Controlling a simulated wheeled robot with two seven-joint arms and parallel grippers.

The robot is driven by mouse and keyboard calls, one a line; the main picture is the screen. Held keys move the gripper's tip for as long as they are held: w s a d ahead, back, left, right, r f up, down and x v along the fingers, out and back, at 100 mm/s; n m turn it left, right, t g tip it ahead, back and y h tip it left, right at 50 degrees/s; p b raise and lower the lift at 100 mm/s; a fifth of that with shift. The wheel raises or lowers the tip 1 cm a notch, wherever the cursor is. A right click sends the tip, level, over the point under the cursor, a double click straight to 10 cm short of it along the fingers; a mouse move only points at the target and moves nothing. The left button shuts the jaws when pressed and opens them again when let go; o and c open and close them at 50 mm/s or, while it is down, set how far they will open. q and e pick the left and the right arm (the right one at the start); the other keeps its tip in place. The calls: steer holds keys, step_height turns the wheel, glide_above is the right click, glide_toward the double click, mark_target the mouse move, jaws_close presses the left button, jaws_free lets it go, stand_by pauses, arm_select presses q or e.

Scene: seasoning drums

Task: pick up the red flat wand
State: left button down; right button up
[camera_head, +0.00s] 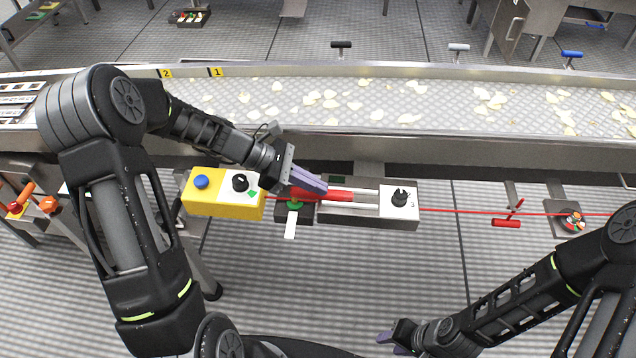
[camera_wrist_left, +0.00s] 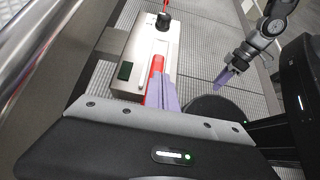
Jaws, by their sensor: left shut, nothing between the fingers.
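The red flat wand (camera_head: 337,195) lies at the left part of a grey control box, beside pale rods. It also shows in the left wrist view (camera_wrist_left: 154,80), partly covered by my fingers. My left gripper (camera_head: 310,183) is shut with nothing between its purple fingers. Its fingertips are just above and beside the wand's left end; I cannot tell whether they touch it. In the left wrist view these fingers (camera_wrist_left: 163,92) overlap the red piece. My right gripper (camera_head: 390,340) is low, near the bottom edge, away from the wand; its jaw opening is unclear.
A yellow box (camera_head: 222,205) with a blue button stands left of the wand. A black knob (camera_head: 400,198) sits on the grey box's right end. A conveyor (camera_head: 440,100) with chips runs behind. A red cord (camera_head: 460,211) runs right, with a red T-handle (camera_head: 507,222) nearby.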

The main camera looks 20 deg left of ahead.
arm_select(q)
steer(key=shift+d+r, duration=0.15)
steer(key=shift+r+p, duration=0.4)
steer(key=shift+p, duration=0.2)
steer(key=s+a+b, duration=0.2)
steer(key=s+a, duration=0.1)
steer(key=a, duration=0.8)
steer(key=shift+a+b, duration=0.35)
steer(key=shift+a, duration=0.05)
steer(key=shift+f, duration=0.15)
